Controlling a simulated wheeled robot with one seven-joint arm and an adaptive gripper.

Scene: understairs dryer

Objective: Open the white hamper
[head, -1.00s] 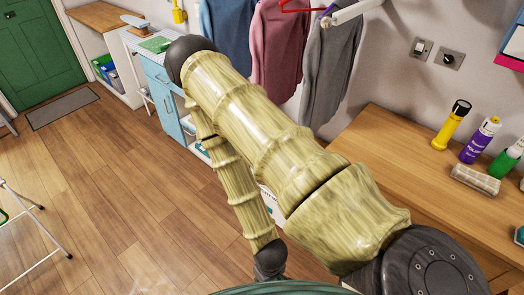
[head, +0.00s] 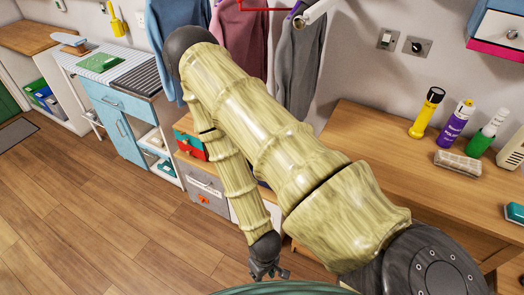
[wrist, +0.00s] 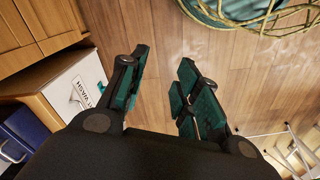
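The white hamper (head: 241,213) is a pale front low in the wooden unit, mostly hidden behind my arm in the head view. In the wrist view, a white panel with dark lettering (wrist: 88,72), which looks like its front, is at the left, beyond the left finger. It appears closed. My gripper (head: 268,272) hangs low in front of the unit, apart from it. In the wrist view my gripper (wrist: 160,92) has its fingers spread, with only floor between them.
A grey front with an orange tag (head: 203,190) is left of the white one. Red and green boxes (head: 190,145) sit above. A wooden worktop (head: 380,150) with bottles is at right. A white folding rack (wrist: 290,145) stands at the wrist view's right.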

